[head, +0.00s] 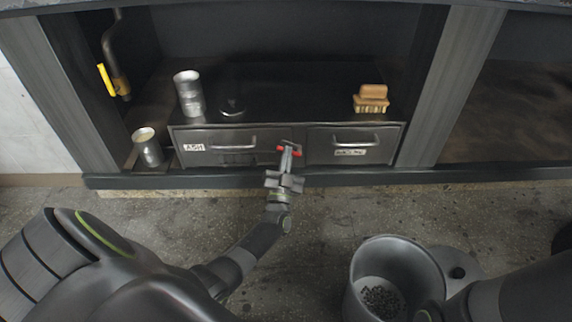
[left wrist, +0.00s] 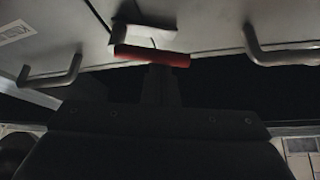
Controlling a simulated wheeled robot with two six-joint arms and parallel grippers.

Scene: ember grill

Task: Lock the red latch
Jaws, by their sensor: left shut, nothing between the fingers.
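The red latch (head: 280,149) is on the front of the drawer unit, between the two drawer handles. In the left wrist view its red bar (left wrist: 152,56) lies roughly level, below a pale metal bracket. My left gripper (head: 289,154) is shut and empty, with its tips right at the latch and covering its middle in the head view. I cannot tell whether they touch. The left drawer (head: 215,141), labelled ASH, and the right drawer (head: 355,141) both look closed. My right arm enters at the lower right, but its gripper does not show.
A grey bucket (head: 359,273) with dark pellets stands at the lower right by my right arm. A brush (head: 371,99) and a metal cup (head: 188,93) stand on the unit. Another cup (head: 148,149) is left of it. A yellow-handled valve (head: 106,79) hangs at left.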

